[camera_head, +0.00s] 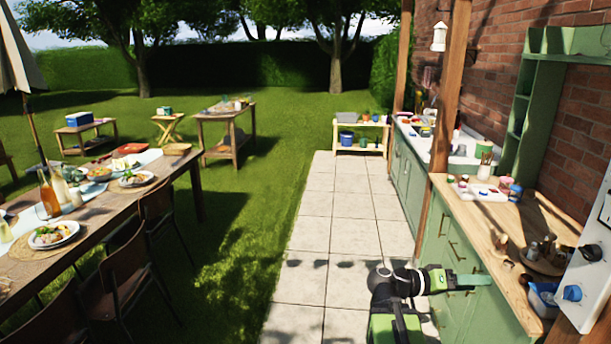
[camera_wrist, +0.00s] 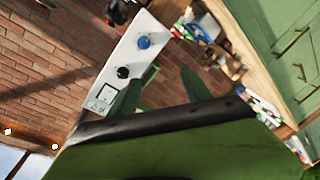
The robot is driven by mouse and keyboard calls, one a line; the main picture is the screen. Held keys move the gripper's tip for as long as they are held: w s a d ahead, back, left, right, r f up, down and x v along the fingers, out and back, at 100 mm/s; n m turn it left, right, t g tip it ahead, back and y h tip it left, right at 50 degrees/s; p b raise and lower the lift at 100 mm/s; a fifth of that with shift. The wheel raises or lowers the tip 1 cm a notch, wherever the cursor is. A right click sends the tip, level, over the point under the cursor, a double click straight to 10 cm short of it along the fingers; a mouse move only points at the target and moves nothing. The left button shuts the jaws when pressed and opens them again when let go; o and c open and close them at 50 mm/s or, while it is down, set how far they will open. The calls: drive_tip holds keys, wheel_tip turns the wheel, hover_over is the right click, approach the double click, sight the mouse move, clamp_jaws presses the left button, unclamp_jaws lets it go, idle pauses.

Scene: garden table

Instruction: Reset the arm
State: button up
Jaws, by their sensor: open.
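My gripper (camera_head: 476,280) reaches out to the right in the head view, low beside the green cabinet fronts and below the wooden counter edge. In the wrist view its two green fingers (camera_wrist: 160,95) stand apart with nothing between them. The wrist view is tilted. It shows the white panel with knobs (camera_wrist: 134,50) and the brick wall (camera_wrist: 45,70) beyond the fingers. My gripper appears apart from the counter things.
The wooden counter (camera_head: 490,225) on green cabinets (camera_head: 448,240) runs along the right, with a round wooden board (camera_head: 553,262) and jars. A set dining table (camera_head: 100,208) and chairs (camera_head: 125,270) stand left. The paved path (camera_head: 325,240) is clear.

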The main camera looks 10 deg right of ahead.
drive_tip(key=w+a+f+n+t+y, duration=0.2)
drive_tip(key=w+a+f+y, duration=0.15)
drive_tip(key=a+f, duration=0.5)
drive_tip(key=w+a+f+n+t+y, duration=0.1)
drive_tip(key=w+a+f+n+y, duration=0.15)
drive_tip(key=a+f+y, duration=0.55)
drive_tip(key=a+f+n+y, duration=0.2)
drive_tip(key=a, duration=0.8)
drive_tip(key=a+f+n+y, duration=0.3)
drive_tip(key=a, duration=0.8)
drive_tip(key=shift+w+f, duration=0.15)
drive_tip(key=shift+f, duration=0.1)
drive_tip(key=shift+a+y, duration=0.1)
drive_tip(key=shift+y, duration=0.15)
